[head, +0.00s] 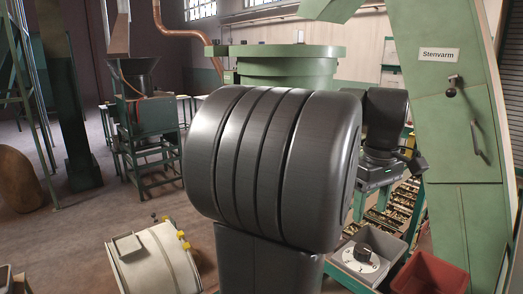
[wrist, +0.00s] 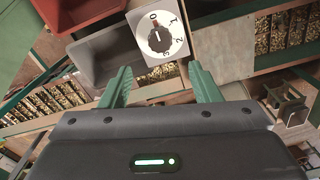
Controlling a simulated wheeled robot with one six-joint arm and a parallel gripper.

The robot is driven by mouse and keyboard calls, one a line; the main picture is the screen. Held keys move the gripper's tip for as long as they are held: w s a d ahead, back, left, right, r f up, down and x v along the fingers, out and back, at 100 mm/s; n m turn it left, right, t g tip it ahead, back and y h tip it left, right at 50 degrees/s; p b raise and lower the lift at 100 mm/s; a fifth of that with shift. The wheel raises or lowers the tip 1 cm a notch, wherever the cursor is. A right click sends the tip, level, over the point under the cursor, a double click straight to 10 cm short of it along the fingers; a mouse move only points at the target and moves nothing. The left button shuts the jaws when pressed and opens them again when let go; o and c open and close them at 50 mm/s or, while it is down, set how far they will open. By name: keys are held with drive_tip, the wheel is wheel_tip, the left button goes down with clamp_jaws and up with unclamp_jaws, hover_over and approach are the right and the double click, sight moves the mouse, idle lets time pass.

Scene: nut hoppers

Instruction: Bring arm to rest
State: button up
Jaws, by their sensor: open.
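My arm's dark rounded links fill the middle of the head view and hide much behind them. In the wrist view my gripper (wrist: 162,84) shows two green fingers spread apart with nothing between them. Beyond the fingertips is a white dial plate (wrist: 157,38) with a dark knob and the marks 0, 1, 2 and 3. The dial also shows in the head view (head: 361,258), at a grey bin. My gripper also shows in part in the head view (head: 416,162), at the right behind the big arm link.
A grey bin (wrist: 105,52) and a red bin (wrist: 75,12) lie near the fingers; the red bin shows in the head view too (head: 430,274). Racks of nuts (head: 383,222) stand below. A green cabinet marked Stenvarm (head: 445,120) rises at right. A white drum (head: 155,262) lies at lower left.

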sight(364, 248)
wheel_tip(364, 248, down, 11)
drive_tip(key=shift+f+p, duration=0.1)
drive_tip(key=shift+p, duration=0.35)
drive_tip(key=m+b, duration=0.1)
drive_tip(key=m, duration=0.4)
drive_tip(key=shift+m, duration=0.4)
drive_tip(key=m+b, duration=0.2)
drive_tip(key=m, duration=0.3)
drive_tip(key=shift+d+m, duration=0.1)
drive_tip(key=shift+m, duration=0.2)
drive_tip(key=m+b, duration=0.2)
drive_tip(key=m, duration=0.3)
drive_tip(key=shift+m+b, duration=0.3)
drive_tip(key=shift+b, duration=0.05)
drive_tip(key=m+b, duration=0.1)
drive_tip(key=m, duration=0.2)
drive_tip(key=shift+b, duration=0.35)
drive_tip(key=shift+s+m+b, duration=0.1)
drive_tip(key=shift+m+b, duration=0.3)
drive_tip(key=shift+m, duration=0.5)
